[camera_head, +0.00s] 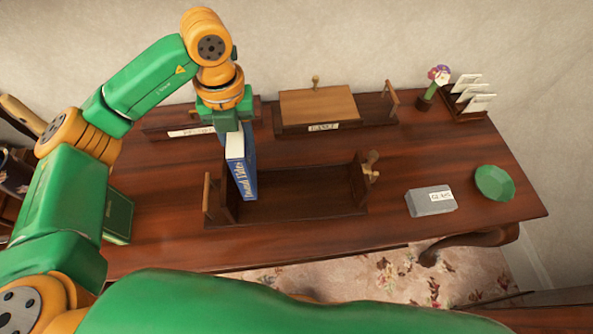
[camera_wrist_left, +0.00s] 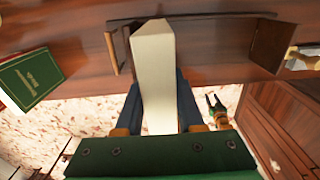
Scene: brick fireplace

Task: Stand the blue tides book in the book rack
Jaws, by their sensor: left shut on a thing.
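The blue tides book (camera_head: 242,172) is upright, its lettered spine facing me, at the left end of the dark wooden book rack (camera_head: 310,190). My left gripper (camera_head: 228,122) is shut on it from above. In the left wrist view the book (camera_wrist_left: 154,70) shows its pale page edges, and the rack (camera_wrist_left: 222,38) lies below it. The book is just right of the rack's left end panel; I cannot tell whether its lower edge touches the rack floor. The rest of the rack is empty. My right gripper (camera_wrist_left: 215,103) shows small in the left wrist view, fingers apart and empty.
A green book (camera_head: 118,217) lies left of the rack. A grey labelled box (camera_head: 431,202) and a green dish (camera_head: 494,183) stand to the right. Behind are a labelled wooden stand (camera_head: 318,105), a flower vase (camera_head: 425,102) and a letter holder (camera_head: 466,105).

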